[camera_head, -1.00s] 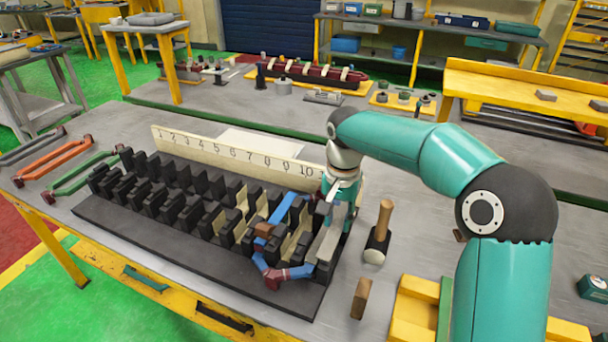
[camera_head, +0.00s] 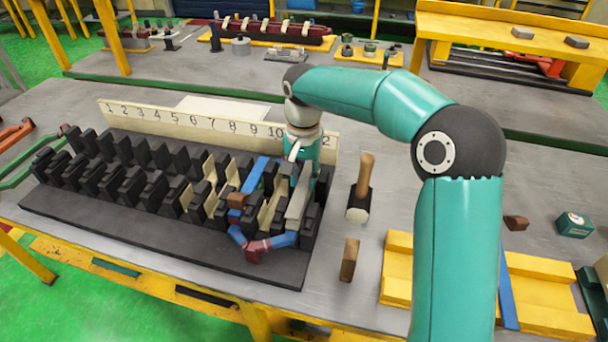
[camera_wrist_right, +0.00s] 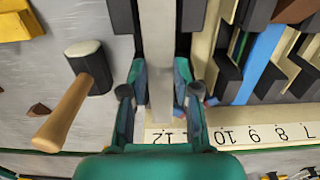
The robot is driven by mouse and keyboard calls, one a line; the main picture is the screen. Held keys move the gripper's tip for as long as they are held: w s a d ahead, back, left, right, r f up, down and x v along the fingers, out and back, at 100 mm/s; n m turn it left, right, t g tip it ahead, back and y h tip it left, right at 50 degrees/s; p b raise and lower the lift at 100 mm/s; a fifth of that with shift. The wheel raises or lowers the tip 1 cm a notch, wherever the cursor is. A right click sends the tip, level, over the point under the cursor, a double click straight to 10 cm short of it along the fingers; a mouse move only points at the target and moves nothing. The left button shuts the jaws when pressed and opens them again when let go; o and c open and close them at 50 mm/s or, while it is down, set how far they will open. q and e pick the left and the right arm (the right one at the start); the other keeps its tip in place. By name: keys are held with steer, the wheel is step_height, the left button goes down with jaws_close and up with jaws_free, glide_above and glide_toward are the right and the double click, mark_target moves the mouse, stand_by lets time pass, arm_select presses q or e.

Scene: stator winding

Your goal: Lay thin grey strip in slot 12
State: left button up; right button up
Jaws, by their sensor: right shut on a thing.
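The thin grey strip (camera_head: 298,208) is held by my right gripper (camera_head: 305,172) at the right end of the black slotted stator block (camera_head: 120,228). In the right wrist view the strip (camera_wrist_right: 158,45) runs between the fingers of my right gripper (camera_wrist_right: 158,88), shut on it, and lines up with the number 12 on the ruler. Dark teeth flank it there. I cannot tell how deep it sits in slot 12. The numbered ruler (camera_head: 190,121) stands behind the block; my arm hides part of its right end. My left gripper is not in view.
A red-and-blue coil (camera_head: 255,245) hangs at the block's front, left of the strip. A mallet (camera_head: 362,190) and a small brown wooden block (camera_head: 349,260) lie to the right. Yellow holders (camera_head: 400,270) stand further right. Bare grey table lies between them.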

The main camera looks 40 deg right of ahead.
mark_target(303, 185)
steer(key=shift+f, duration=0.3)
stand_by(0.6)
steer(key=shift+f+b, duration=0.7)
steer(key=shift+f+b, duration=0.35)
steer(key=shift+f, duration=0.25)
stand_by(0.8)
steer(key=o, duration=1.1)
steer(key=shift+r, duration=0.15)
steer(key=shift+r+p, duration=0.65)
steer(key=shift+p, duration=0.1)
